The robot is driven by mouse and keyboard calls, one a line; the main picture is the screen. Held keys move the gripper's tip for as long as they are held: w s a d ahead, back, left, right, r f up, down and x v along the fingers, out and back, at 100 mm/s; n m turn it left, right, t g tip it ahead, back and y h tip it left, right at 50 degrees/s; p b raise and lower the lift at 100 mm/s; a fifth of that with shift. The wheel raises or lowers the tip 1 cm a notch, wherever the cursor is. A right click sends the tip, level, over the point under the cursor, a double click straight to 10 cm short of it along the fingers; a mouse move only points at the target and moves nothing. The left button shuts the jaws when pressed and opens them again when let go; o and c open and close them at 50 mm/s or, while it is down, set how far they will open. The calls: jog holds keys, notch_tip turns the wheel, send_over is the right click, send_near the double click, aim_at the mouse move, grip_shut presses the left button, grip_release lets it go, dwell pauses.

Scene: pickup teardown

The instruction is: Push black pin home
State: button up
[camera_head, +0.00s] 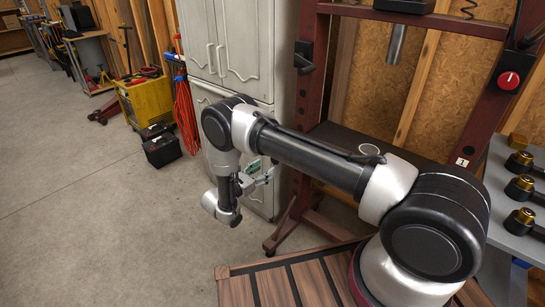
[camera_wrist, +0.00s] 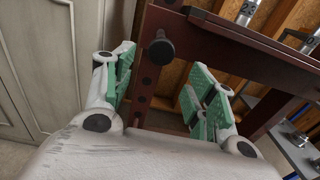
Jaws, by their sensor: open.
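The black pin (camera_wrist: 160,52) shows in the wrist view as a round black knob with a short stem. It stands out from the dark red upright of a press frame (camera_wrist: 152,18), above several holes. It appears in the head view as a black fitting (camera_head: 303,57) on the left upright. My gripper (camera_wrist: 163,85) has green-padded fingers spread wide, with nothing between them. The pin lies beyond the fingertips, slightly above their middle in the picture, and looks apart from them. In the head view my gripper (camera_head: 261,172) is lower and left of the pin, before the cabinet.
A white cabinet (camera_head: 230,45) stands close behind and left of my gripper. The press bed (camera_head: 350,140) is behind my arm. A grey table (camera_head: 520,185) with several black, brass-topped parts is at right. A wooden pallet (camera_head: 262,287) lies below. Open floor is at left.

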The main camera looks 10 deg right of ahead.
jog(key=x, duration=0.7)
jog(key=shift+w+d+r, duration=0.25)
jog(key=shift+r, duration=0.15)
jog(key=shift+c, duration=0.3)
